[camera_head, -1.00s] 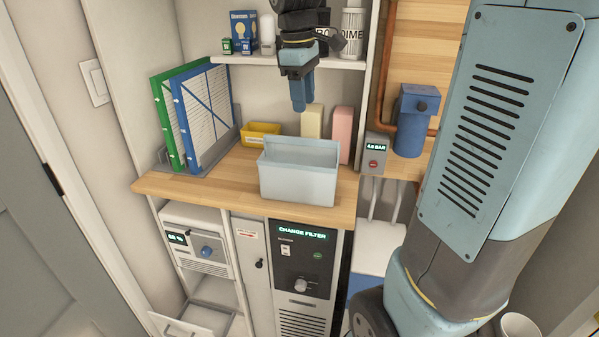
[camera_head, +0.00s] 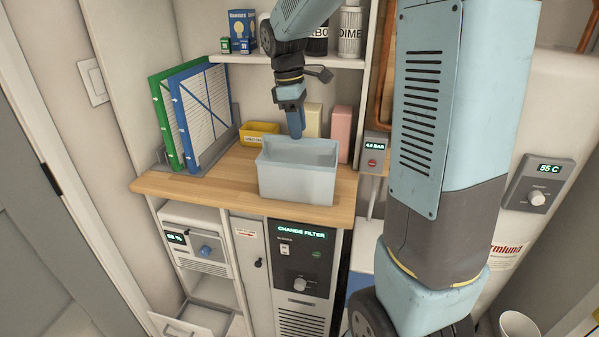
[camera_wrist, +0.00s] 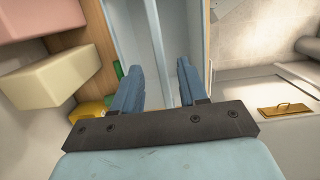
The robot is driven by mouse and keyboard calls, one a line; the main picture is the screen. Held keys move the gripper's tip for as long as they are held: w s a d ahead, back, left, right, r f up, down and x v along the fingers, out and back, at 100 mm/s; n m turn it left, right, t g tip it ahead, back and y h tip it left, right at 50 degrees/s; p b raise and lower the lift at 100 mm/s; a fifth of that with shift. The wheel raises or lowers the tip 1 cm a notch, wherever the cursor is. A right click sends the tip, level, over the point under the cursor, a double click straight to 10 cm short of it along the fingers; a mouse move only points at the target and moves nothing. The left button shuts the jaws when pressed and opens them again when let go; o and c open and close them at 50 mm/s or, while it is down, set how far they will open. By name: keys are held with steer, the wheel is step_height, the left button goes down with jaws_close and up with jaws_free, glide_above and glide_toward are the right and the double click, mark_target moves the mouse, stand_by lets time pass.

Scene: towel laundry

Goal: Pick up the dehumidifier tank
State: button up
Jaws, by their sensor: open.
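The dehumidifier tank, taken to be the pale blue-grey open-topped bin (camera_head: 296,182), stands upright on the wooden counter in the head view. My gripper (camera_head: 295,128) points down at its back rim, near the middle. In the wrist view the two blue fingers (camera_wrist: 160,82) are apart, with the tank's pale wall (camera_wrist: 158,30) showing between and beyond them. I cannot tell whether either finger touches the wall. The dehumidifier unit (camera_head: 193,239) with a percent display is below the counter at left, above a pulled-out bin or drawer (camera_head: 178,326).
Green and blue framed filters (camera_head: 196,110) stand at the counter's left. A yellow bin (camera_head: 260,134), a cream block (camera_head: 312,120) and a pink block (camera_head: 341,128) sit behind the tank. A shelf (camera_head: 300,60) with bottles and boxes is above. The counter's front left is clear.

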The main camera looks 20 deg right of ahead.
mark_target(301, 144)
steer(key=shift+s+d+f, duration=0.15)
steer(key=shift+d+f, duration=0.05)
steer(key=shift+f, duration=1.35)
steer(key=shift+s+d+f, duration=0.1)
steer(key=shift+d+f, duration=0.05)
steer(key=shift+f, duration=1.35)
jaws_close()
